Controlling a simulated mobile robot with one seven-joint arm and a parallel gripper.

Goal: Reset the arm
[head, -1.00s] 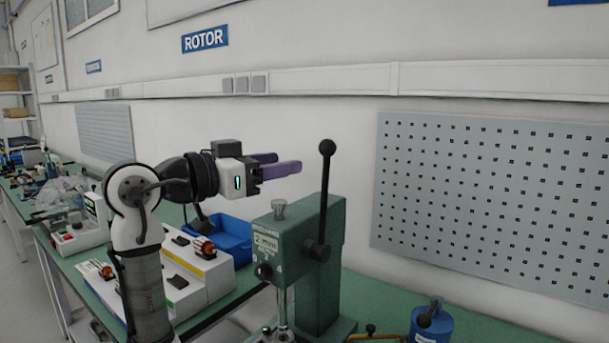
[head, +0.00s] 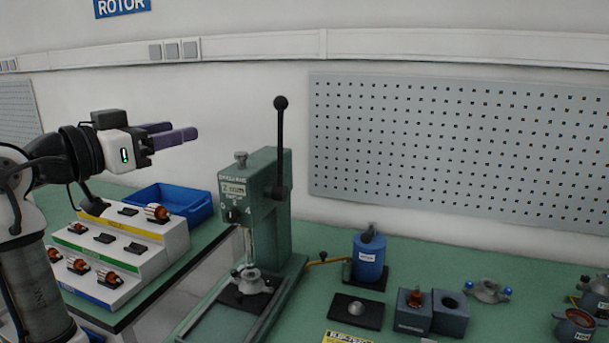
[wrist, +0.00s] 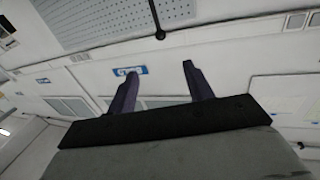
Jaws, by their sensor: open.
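My gripper (head: 172,134) is at the left in the head view, raised above the bench and pointing right. Its two purple fingers are apart with nothing between them. In the wrist view the open fingers (wrist: 158,85) show against the white wall, and a blue sign (wrist: 128,71) lies beyond them. My arm is bent at the left edge of the head view, and its base is hidden.
A green lever press (head: 262,200) stands right of my gripper, its black lever upright. Below are a stepped rack (head: 150,250) with copper-wound parts and a blue bin (head: 180,203). A blue canister (head: 369,262) and small fixtures (head: 448,312) sit farther right. A pegboard (head: 460,150) hangs behind.

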